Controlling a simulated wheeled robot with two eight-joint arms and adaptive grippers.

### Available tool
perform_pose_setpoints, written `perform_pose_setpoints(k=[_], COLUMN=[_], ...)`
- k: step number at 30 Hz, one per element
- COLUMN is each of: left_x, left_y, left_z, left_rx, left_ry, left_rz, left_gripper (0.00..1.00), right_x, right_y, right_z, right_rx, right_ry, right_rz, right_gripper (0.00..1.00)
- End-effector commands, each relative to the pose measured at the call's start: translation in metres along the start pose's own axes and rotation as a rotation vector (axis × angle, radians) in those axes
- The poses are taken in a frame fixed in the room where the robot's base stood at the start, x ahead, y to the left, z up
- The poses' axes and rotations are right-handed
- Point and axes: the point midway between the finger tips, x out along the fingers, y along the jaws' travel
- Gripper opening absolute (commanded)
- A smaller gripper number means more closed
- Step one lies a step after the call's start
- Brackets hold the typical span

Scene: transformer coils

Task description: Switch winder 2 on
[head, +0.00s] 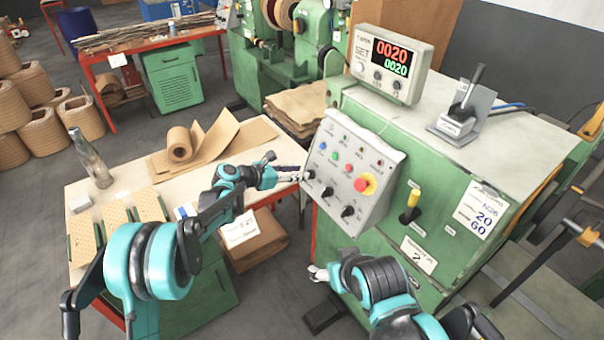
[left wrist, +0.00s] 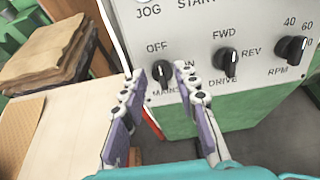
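Winder 2 is the green machine with a plate marked 2 (head: 418,255) and a grey control panel (head: 340,150). The MAIN knob (left wrist: 163,72) is a black rotary switch at the panel's lower left, labelled OFF and ON; its pointer appears turned toward OFF. My left gripper (head: 298,174) is in front of this knob. In the left wrist view, its two fingers (left wrist: 160,88) are apart, with the knob showing between them; contact cannot be told. My right gripper (head: 318,272) is low before the green front, its fingers partly hidden.
The DRIVE knob (left wrist: 226,62) and RPM knob (left wrist: 290,48) are right of MAIN. A red emergency stop (head: 364,183) and coloured buttons sit above. The counter (head: 392,62) reads 0020. A glass bottle (head: 90,158) stands on the left table.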

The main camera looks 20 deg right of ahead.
Motion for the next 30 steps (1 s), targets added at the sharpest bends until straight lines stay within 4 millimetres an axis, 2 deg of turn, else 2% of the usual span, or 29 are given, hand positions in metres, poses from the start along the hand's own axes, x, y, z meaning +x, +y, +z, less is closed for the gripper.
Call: perform_pose_setpoints(k=[1,6,16,19,20,30], left_x=[0.009,0.026,0.030,0.030,0.030,0.030], left_y=[0.000,0.000,0.000,0.000,0.000,0.000], left_z=[-0.002,-0.001,0.000,0.000,0.000,0.000], left_rx=[0.001,0.001,0.001,0.001,0.001,0.013], left_ry=[0.000,0.001,0.001,0.001,0.001,0.001], left_rz=[-0.001,0.000,0.002,0.001,0.002,0.001], left_gripper=[0.30,0.30,0.30,0.04,0.00,0.00], right_x=[0.003,0.007,0.007,0.007,0.007,0.007], right_y=[0.000,0.000,0.000,0.000,0.000,0.000], right_z=[0.002,0.005,0.005,0.005,0.005,0.005], right_rx=[0.000,0.000,0.000,0.000,0.000,0.000], right_ry=[0.000,0.000,0.000,0.000,0.000,0.000], right_rz=[0.000,0.000,0.000,0.000,0.000,0.000], right_gripper=[0.74,0.74,0.74,0.74,0.74,0.74])
